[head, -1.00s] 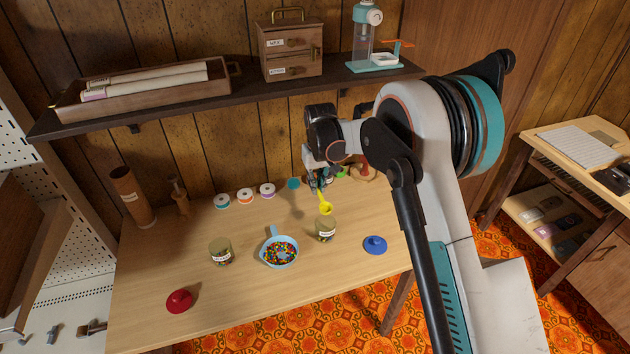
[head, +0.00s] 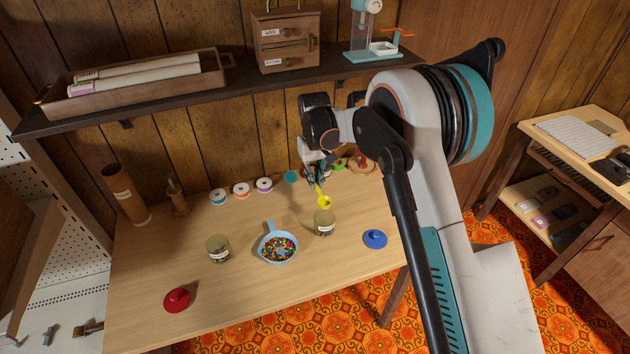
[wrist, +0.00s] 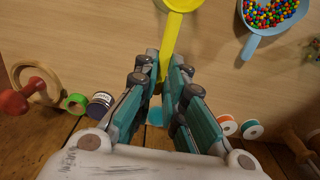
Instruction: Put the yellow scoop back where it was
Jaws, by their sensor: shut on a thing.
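The yellow scoop (head: 324,202) hangs from my gripper (head: 316,178), its bowl above and just behind a small glass jar (head: 324,224). In the wrist view my gripper (wrist: 166,78) is shut on the handle of the yellow scoop (wrist: 171,38). The scoop's bowl is partly cut off at the top of that view. A light blue pan (head: 277,248) holding colourful beads stands left of the jar; it also shows at the top right of the wrist view (wrist: 262,30).
Another jar (head: 218,249), a red lid (head: 177,299) and a blue lid (head: 375,239) sit on the table. Spools (head: 241,190) line the back near the wall. A shelf (head: 240,90) hangs above. The front middle of the table is clear.

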